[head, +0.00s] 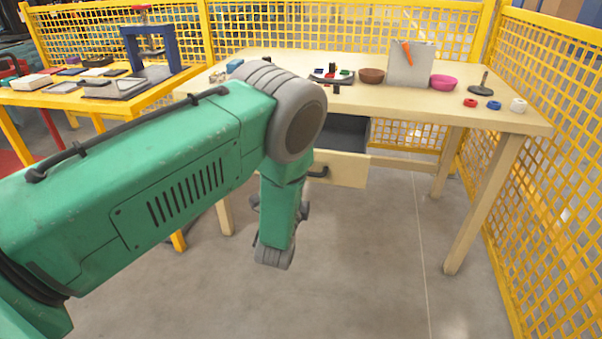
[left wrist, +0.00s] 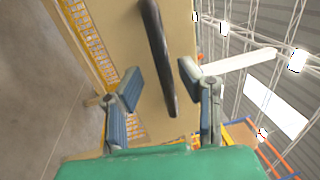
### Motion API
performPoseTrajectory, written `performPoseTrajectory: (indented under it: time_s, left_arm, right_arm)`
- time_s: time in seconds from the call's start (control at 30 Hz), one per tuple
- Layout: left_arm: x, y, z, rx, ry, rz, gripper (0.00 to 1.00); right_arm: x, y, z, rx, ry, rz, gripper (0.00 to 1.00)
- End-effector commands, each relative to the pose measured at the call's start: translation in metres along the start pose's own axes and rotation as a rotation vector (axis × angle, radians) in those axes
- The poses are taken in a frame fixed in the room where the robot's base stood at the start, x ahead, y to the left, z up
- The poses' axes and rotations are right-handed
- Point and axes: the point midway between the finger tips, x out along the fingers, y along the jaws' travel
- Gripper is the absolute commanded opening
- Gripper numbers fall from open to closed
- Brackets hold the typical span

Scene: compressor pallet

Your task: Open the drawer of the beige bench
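The beige bench (head: 420,105) stands ahead in the head view. Its drawer (head: 348,170) is partly pulled out, with a dark interior showing behind the front panel. The dark drawer handle (head: 318,172) is partly hidden by my left arm. In the left wrist view, the beige drawer front (left wrist: 135,35) fills the middle and the black handle (left wrist: 158,55) runs lengthwise. My left gripper (left wrist: 160,78) is open, its two fingers on either side of the handle's near end, with visible gaps. In the head view its fingers are hidden behind my forearm. My right gripper is not in view.
Bowls (head: 371,76), small coloured rings (head: 494,105) and a grey panel (head: 411,63) are on the bench top. A yellow mesh fence (head: 550,150) stands right and behind. A yellow table (head: 60,99) is at left. The floor before the bench is clear.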

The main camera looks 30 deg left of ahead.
Motion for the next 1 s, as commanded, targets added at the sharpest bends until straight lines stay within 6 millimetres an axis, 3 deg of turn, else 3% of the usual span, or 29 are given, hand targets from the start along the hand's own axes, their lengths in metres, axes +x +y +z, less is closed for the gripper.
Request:
performPoseTrajectory:
  time_s: [0.2, 0.43, 0.6, 1.0]
  left_arm:
    - [-0.049, 0.002, -0.001, 0.002, 0.003, 0.006, 0.33]
    - [-0.087, 0.003, -0.001, 0.001, 0.002, 0.005, 0.33]
    - [-0.099, 0.003, -0.001, 0.001, 0.001, 0.005, 0.33]
    - [-0.100, 0.003, -0.001, 0.000, 0.000, 0.004, 0.33]
  right_arm:
    - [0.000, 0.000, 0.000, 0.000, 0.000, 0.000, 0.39]
    - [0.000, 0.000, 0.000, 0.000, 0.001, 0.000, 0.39]
    - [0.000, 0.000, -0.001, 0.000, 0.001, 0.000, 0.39]
    - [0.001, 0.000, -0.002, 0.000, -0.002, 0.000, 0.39]
